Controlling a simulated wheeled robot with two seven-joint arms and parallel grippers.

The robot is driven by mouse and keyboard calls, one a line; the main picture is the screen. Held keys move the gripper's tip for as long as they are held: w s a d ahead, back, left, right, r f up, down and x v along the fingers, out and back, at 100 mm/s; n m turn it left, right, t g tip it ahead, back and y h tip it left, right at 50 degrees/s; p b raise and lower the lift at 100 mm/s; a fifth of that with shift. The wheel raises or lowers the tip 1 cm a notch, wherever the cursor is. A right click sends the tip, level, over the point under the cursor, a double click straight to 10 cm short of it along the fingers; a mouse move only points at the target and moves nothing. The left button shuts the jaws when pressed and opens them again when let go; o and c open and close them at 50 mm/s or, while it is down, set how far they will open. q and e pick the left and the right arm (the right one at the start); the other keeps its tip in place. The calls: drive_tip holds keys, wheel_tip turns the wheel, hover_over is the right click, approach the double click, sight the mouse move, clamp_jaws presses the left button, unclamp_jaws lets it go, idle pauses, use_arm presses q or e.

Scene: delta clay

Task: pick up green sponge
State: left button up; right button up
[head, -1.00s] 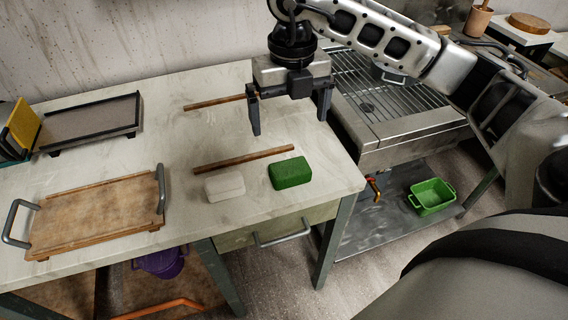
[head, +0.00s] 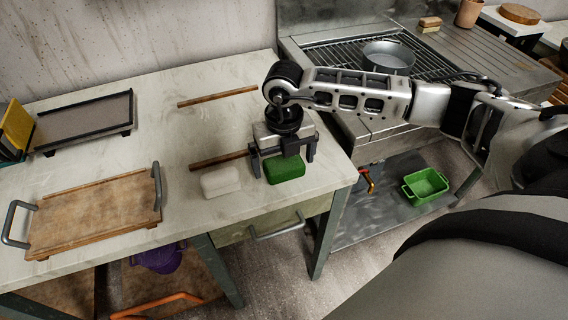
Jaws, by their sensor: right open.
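The green sponge (head: 285,170) is a rounded green block on the pale worktop, near its front right edge. My right gripper (head: 284,168) is over it, pointing down, with its jaws open. One finger shows to the left of the sponge and one to the right. The gripper body hides the sponge's far part. I cannot tell whether the fingers touch it. My left gripper is not in view.
A white block (head: 220,182) lies close left of the sponge. A wooden strip (head: 217,161) lies just behind. A wooden tray (head: 92,212) with metal handles and a dark-framed tray (head: 85,117) stand left. A metal pot (head: 388,57) sits on the rack at right.

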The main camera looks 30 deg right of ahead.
drive_tip(key=shift+f, duration=0.6)
drive_tip(key=c, duration=1)
drive_tip(key=shift+r, duration=0.55)
wheel_tip(320, 180, up, 2)
drive_tip(key=shift+r, duration=0.2)
drive_tip(key=s+d+r+b, duration=0.2)
drive_tip(key=s+d+r, duration=0.2)
drive_tip(key=s+r, duration=0.5)
drive_tip(key=s, duration=0.4)
drive_tip(key=shift+s+r+b, duration=0.25)
drive_tip(key=shift+r+b, duration=0.05)
drive_tip(key=shift+b, duration=0.05)
